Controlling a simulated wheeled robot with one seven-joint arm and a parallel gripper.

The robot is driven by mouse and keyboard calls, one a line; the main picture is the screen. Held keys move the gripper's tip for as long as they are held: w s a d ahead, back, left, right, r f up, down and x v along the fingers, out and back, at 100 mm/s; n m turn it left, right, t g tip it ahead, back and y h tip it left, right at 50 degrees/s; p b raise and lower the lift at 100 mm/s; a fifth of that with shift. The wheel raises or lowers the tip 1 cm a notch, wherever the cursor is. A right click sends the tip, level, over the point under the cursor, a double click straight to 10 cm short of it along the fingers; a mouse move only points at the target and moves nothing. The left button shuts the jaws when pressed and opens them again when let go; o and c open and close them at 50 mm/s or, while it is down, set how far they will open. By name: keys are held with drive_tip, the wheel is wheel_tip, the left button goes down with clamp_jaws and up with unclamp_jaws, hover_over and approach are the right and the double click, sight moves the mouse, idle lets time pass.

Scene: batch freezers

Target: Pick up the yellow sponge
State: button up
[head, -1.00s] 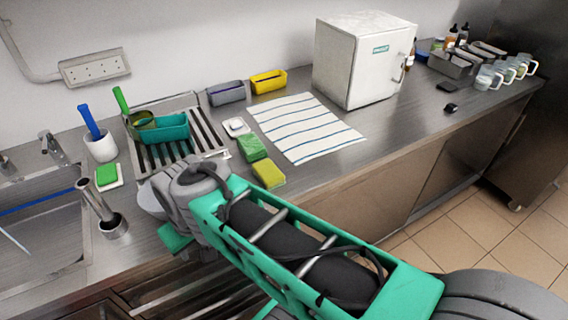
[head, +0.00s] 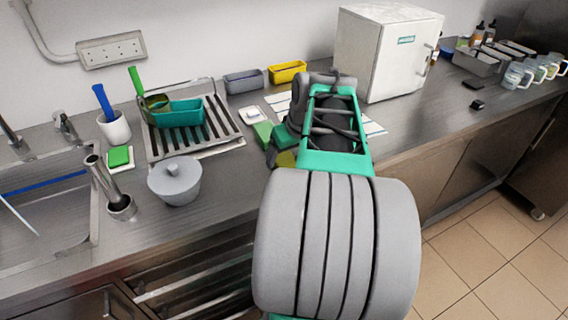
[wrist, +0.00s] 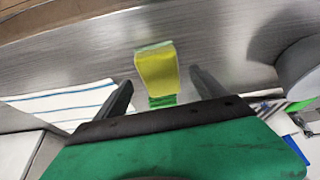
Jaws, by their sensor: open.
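The yellow sponge (wrist: 157,72) lies on the steel counter, and the wrist view shows it between the two fingers of my gripper (wrist: 161,80). The fingers are apart and empty, one on each side of the sponge in the picture; I cannot tell how far above it they are. In the head view only part of the yellow sponge (head: 286,159) shows beside my arm, which hides most of my gripper. A green sponge (head: 264,131) lies just behind the yellow one, and a strip of it (wrist: 162,101) shows in the wrist view.
A striped cloth (head: 373,128) lies partly behind my arm, with a white box-like unit (head: 385,55) beyond. A grey lidded pot (head: 175,182) stands to the left, near a drying rack (head: 227,128) with a teal tray (head: 180,113). The counter's front edge is close to the sponge.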

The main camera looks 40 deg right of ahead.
drive_tip(key=shift+x, duration=1.1)
drive_tip(key=c, duration=1.6)
drive_tip(key=shift+o, duration=0.2)
drive_tip(key=shift+r, duration=0.15)
